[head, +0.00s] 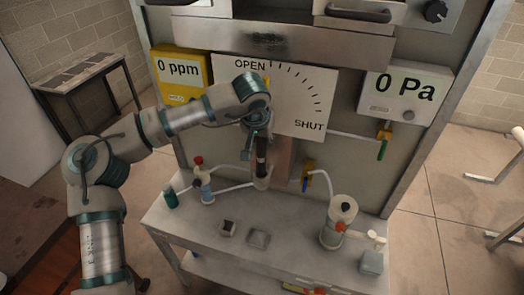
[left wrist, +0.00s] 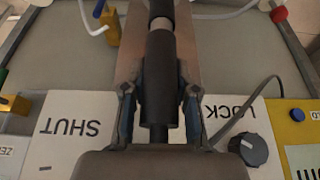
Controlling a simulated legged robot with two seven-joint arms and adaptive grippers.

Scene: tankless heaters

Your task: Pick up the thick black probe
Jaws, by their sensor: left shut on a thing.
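The thick black probe (head: 261,160) stands upright in front of the panel, above the grey bench. Its lower end is at a pale holder (head: 262,183); I cannot tell whether it is still inside. My left gripper (head: 258,137) comes down from above and is shut on the probe's upper part. In the left wrist view the thick black probe (left wrist: 159,75) runs between the two fingers of my left gripper (left wrist: 159,92). My right gripper is not in view.
A white dial plate (head: 300,95) marked OPEN and SHUT is behind my arm. A yellow meter (head: 180,75) and a white Pa meter (head: 405,94) flank it.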

